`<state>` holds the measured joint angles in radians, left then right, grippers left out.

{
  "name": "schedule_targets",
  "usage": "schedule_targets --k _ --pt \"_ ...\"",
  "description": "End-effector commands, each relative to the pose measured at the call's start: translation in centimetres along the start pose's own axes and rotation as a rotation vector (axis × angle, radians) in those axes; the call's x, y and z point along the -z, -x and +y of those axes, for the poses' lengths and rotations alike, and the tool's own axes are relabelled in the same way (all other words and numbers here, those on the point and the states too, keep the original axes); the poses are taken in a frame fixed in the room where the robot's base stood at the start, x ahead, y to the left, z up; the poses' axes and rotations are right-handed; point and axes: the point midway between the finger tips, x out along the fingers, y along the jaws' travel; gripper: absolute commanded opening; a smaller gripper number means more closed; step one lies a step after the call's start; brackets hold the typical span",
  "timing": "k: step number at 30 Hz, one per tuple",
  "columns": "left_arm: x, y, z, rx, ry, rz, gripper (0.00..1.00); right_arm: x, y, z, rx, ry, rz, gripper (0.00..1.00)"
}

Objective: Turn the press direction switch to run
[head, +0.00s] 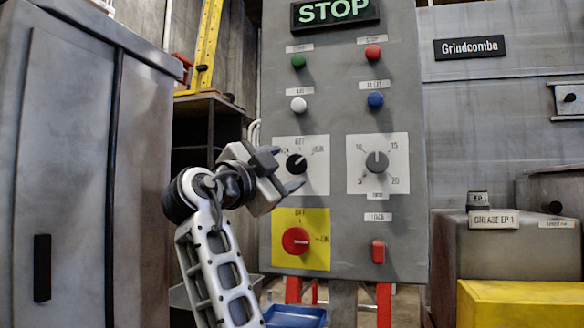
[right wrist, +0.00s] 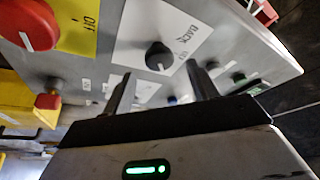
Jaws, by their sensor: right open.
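The press direction switch (head: 296,163) is a small black knob on a white plate, in the middle left of the grey control panel. "OFF" is above it and "RUN" at its right; the left label is partly covered. Its exact pointer setting is too small to tell. My right gripper (head: 284,170) is open, its fingers pointing at the knob from the left. In the right wrist view the knob (right wrist: 158,56) lies between and beyond the two fingertips (right wrist: 160,78), with nothing held. My left gripper is out of view.
A red knob (head: 296,240) on a yellow plate sits just below, and a grey dial (head: 377,162) is to the right. Coloured buttons and a lit STOP sign (head: 335,11) are above. A grey cabinet (head: 60,180) stands at the left.

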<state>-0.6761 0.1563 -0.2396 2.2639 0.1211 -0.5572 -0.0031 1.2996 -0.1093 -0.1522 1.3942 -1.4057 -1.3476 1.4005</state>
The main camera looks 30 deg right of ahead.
Motion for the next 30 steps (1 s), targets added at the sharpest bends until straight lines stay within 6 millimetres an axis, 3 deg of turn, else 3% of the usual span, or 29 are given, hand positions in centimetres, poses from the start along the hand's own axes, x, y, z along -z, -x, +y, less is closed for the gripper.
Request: schedule_targets --k 6,13,19,30 --pt "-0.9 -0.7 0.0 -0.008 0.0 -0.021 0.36 -0.1 5.7 0.1 0.001 -0.002 -0.003 0.59" --pt "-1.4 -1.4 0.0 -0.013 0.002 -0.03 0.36 0.0 10.1 0.0 0.0 -0.003 -0.003 0.59" --pt "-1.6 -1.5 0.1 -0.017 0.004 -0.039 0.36 0.0 11.8 0.0 -0.001 -0.002 -0.001 0.59" --pt "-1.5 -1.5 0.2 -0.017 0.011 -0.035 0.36 0.0 11.9 0.0 -0.001 -0.002 0.0 0.59"
